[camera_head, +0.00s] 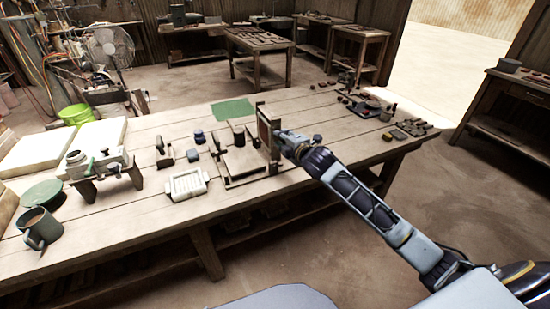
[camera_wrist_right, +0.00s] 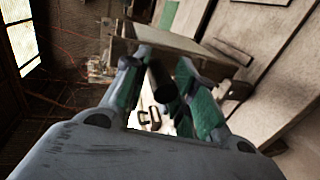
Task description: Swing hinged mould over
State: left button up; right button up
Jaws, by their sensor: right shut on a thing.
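The hinged mould (camera_head: 264,130) stands roughly upright at the right side of its flat press base (camera_head: 245,161) on the workbench. My right gripper (camera_head: 279,143) is at the mould's right face. In the right wrist view its green-padded fingers (camera_wrist_right: 160,85) are either side of a dark round handle (camera_wrist_right: 162,76) and shut on it. The mould's wooden frame (camera_wrist_right: 170,42) shows just beyond the fingers there. The exact contact is partly hidden in the head view. My left gripper is not in view.
A white tray (camera_head: 186,184) and small tools lie left of the press. A dark cylinder (camera_head: 238,133) stands behind the base. A green mat (camera_head: 233,110) lies further back. Tiles and a scale (camera_head: 370,110) are at the right end. The bench right of my gripper is mostly clear.

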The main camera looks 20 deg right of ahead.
jog(key=a, duration=0.2)
jog(key=shift+s+a+f+p, duration=0.1)
jog(key=shift+s+a+p, duration=0.05)
jog(key=shift+a+p, duration=0.2)
jog(key=shift+s+a+f, duration=0.1)
jog(key=shift+a+f, duration=0.1)
jog(key=shift+a, duration=0.55)
jog(key=shift+a+f, duration=0.15)
jog(key=shift+a, duration=0.65)
jog(key=shift+s+a+f, duration=0.1)
jog(key=shift+a+f, duration=0.1)
jog(key=shift+a, duration=0.55)
jog(key=shift+a+f, duration=0.7)
jog(key=shift+a, duration=0.35)
jog(key=shift+a+f, duration=0.7)
jog(key=shift+a, duration=0.35)
